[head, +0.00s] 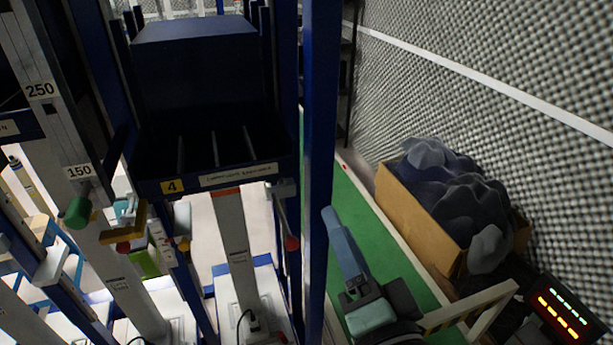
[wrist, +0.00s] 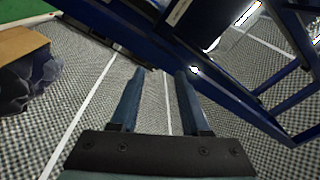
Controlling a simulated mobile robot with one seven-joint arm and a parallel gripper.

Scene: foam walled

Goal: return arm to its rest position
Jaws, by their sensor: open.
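My gripper (wrist: 160,72) shows in the wrist view with its two dark blue-grey fingers spread apart. Nothing is between the fingers. Beyond them are a grey textured surface and a thin white line. Blue frame bars (wrist: 225,85) cross the picture just past the fingers; I cannot tell the gap.
A blue rack with a dark bin (head: 200,65) and label strip (head: 238,175) stands left of the post. A green strip (head: 350,205) runs between.

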